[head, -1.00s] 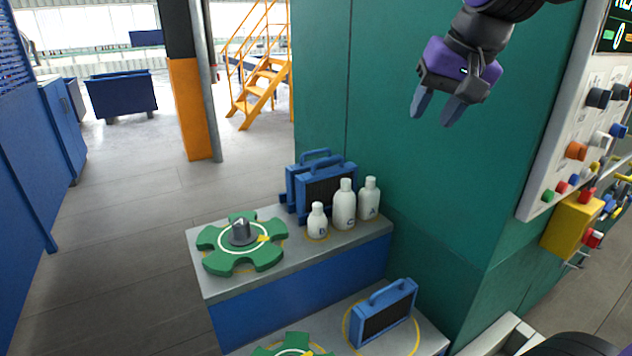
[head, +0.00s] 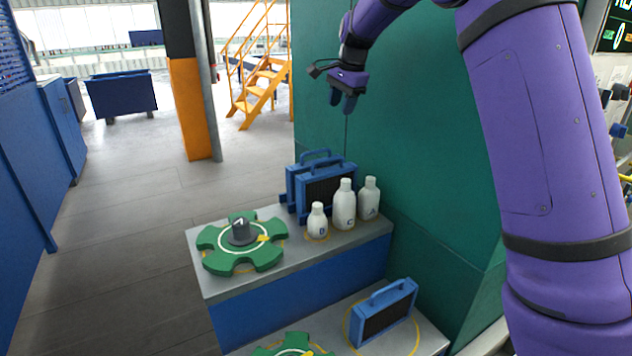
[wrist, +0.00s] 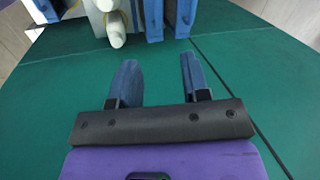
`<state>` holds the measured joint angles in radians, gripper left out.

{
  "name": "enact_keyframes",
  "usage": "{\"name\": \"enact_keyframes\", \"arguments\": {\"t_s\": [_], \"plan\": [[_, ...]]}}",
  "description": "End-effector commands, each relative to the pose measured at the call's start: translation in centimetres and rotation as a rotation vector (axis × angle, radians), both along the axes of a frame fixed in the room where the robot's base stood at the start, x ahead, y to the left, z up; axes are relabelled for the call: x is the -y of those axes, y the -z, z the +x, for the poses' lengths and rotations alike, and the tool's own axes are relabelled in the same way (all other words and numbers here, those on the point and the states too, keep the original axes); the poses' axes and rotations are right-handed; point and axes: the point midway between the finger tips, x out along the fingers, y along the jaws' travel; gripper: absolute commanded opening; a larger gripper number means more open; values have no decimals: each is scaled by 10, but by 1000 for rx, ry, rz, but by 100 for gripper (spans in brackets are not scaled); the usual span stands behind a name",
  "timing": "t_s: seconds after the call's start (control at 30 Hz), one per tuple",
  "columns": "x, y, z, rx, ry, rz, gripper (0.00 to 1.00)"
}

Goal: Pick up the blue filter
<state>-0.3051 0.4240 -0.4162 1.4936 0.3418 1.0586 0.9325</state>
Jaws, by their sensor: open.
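Two blue filters with dark ribbed faces stand upright, one behind the other, at the back of the upper shelf: the front one (head: 327,190) and the rear one (head: 292,186). A third blue filter (head: 384,313) stands on the lower step inside a yellow ring. My gripper (head: 343,103) is open and empty, above the two upper filters and apart from them. In the wrist view, my gripper's fingers (wrist: 158,62) are spread, and blue filter parts (wrist: 183,18) show beyond them at the top edge, cut off by the frame.
Three white bottles (head: 344,205) stand close in front and right of the upper filters; bottles also show in the wrist view (wrist: 115,30). A green star-shaped wheel (head: 222,258) lies on the upper shelf (head: 205,288). A green wall (head: 420,190) rises behind and right.

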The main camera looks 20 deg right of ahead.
Motion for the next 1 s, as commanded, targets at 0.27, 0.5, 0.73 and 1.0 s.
{"name": "enact_keyframes", "arguments": {"t_s": [0.27,0.5,0.73,1.0], "plan": [[-31,55,67,-41,136,-22,42],[-42,75,86,-49,182,-29,42],[-43,97,90,-52,183,-30,42],[-44,129,96,-51,182,-30,42]]}}
